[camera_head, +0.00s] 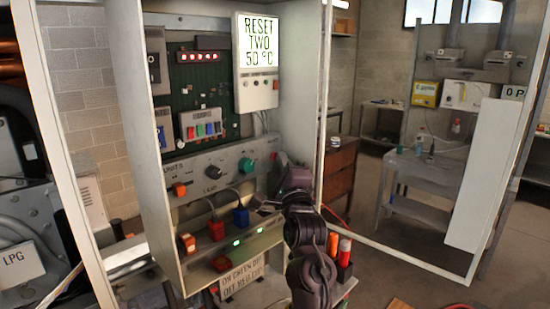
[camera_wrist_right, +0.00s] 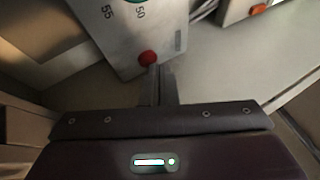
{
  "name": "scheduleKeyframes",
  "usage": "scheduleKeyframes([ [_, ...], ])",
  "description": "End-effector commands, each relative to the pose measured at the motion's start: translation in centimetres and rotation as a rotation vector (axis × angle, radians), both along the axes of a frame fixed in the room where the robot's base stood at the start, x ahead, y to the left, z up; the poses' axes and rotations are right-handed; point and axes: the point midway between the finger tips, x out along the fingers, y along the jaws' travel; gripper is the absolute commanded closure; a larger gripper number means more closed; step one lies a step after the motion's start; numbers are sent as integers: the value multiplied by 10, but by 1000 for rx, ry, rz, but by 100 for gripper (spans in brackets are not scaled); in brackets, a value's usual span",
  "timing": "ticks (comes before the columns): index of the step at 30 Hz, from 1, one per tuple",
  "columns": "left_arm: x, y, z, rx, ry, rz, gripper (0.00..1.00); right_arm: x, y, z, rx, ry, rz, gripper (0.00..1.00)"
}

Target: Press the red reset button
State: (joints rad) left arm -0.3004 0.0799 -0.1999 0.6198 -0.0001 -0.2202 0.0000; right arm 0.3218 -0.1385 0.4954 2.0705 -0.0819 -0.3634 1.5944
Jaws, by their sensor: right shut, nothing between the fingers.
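My right gripper (camera_wrist_right: 160,72) is shut and empty. Its fingertips are right at the button, overlapping its lower right edge in the picture; I cannot tell whether they touch. In the head view my right gripper (camera_head: 279,160) is at the right end of the knob panel (camera_head: 205,168), beside the teal knob (camera_head: 245,165). The button is hard to make out there. My left gripper is not in view.
A white display (camera_head: 259,42) reads "RESET TWO 50 °C". Tall cabinet walls (camera_head: 300,75) flank the panel. An open frame door and a grey table (camera_head: 430,172) stand to the right.

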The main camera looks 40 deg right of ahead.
Motion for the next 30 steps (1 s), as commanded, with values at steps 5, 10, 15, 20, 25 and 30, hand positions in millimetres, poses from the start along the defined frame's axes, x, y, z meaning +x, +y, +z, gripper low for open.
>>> scheduleKeyframes([
  [5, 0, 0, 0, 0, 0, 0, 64, 2, 0, 0, 0, 0, 0, 100],
  [10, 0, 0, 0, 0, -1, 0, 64, 5, 0, 0, 1, 0, 0, 100],
  [15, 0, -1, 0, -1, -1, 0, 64, 7, 1, 0, 1, 0, 1, 100],
  [20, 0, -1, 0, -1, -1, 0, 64, 7, 1, 0, 1, 0, 1, 100],
  [25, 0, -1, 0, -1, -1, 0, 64, 6, 1, 0, 0, 1, 1, 100],
  [30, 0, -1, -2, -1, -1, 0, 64, 0, 0, -1, -1, -1, 1, 100],
])
